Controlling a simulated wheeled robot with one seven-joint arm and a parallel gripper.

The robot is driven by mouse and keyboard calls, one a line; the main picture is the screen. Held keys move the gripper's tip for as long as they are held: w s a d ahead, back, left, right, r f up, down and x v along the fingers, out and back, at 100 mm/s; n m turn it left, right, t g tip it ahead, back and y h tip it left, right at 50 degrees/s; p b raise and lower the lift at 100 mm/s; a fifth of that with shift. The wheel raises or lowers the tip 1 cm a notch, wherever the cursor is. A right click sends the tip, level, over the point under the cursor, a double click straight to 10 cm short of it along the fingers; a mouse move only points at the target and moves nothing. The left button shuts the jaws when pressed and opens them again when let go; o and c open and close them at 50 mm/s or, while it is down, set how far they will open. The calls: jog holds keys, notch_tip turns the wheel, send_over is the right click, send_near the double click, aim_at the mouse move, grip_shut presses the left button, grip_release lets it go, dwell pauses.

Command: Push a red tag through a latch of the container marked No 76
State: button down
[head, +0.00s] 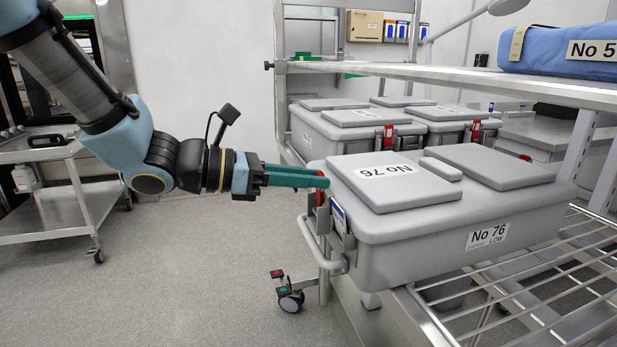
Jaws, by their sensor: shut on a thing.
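The grey container marked No 76 (455,228) stands on a wire shelf, with lid panels on top and labels on its lid and long side. A metal latch (341,222) sits on its left end, with a handle bar below. My gripper (322,180) reaches in from the left with its long green fingers shut on a small red tag (320,196). The tag is at the upper left edge of the container, beside the latch. Whether the tag is inside the latch opening cannot be told from this view.
More grey containers (358,135) with red tags on their latches stand behind. A steel shelf (470,80) bearing a blue wrapped pack (560,50) overhangs the container. A metal cart (60,200) stands at left. The floor (200,270) between is clear.

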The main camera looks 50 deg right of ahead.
jog(key=shift+f+b, duration=0.4)
jog(key=shift+f, duration=0.15)
jog(key=c, duration=0.6)
grip_release()
jog(key=shift+c, duration=0.2)
jog(key=o, duration=0.5)
jog(key=shift+c, duration=0.2)
jog(key=shift+r, duration=0.1)
notch_tip(320, 180, up, 7)
jog(key=p, duration=0.6)
